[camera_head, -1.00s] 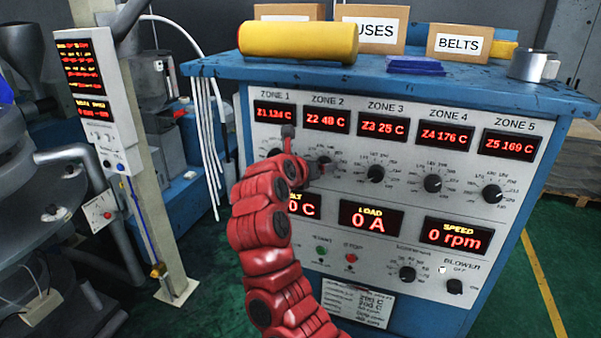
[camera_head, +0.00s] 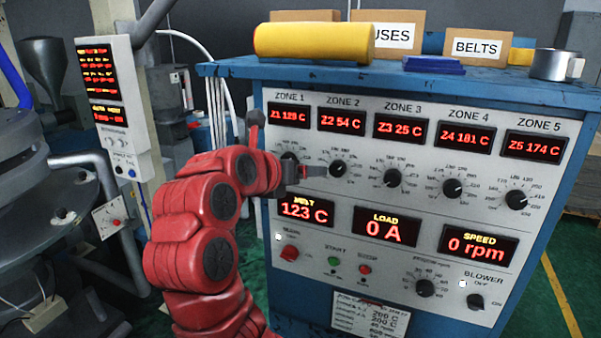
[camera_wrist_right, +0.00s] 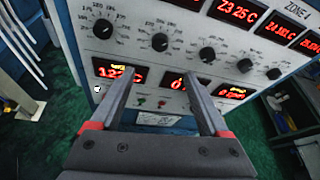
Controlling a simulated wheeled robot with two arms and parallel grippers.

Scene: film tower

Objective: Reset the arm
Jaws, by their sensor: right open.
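My red right arm (camera_head: 192,250) rises from the bottom of the head view and bends toward the control panel (camera_head: 460,215). Its gripper (camera_head: 290,143) is open and empty, with its dark fingers spread in front of the panel's left part near the zone 1 and zone 2 knobs. In the right wrist view the two fingers of the gripper (camera_wrist_right: 158,75) stand apart with nothing between them, and the panel lies beyond. Contact with the panel cannot be told. The arm partly hides the zone 1 knob (camera_head: 289,158). My left gripper is not in view.
The blue cabinet top holds a yellow roll (camera_head: 314,41), cardboard boxes (camera_head: 389,35), a blue stack (camera_head: 433,64) and a metal cup (camera_head: 556,65). A grey post with a display (camera_head: 104,78) and machinery stand at left. Green floor (camera_head: 545,300) is open at right.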

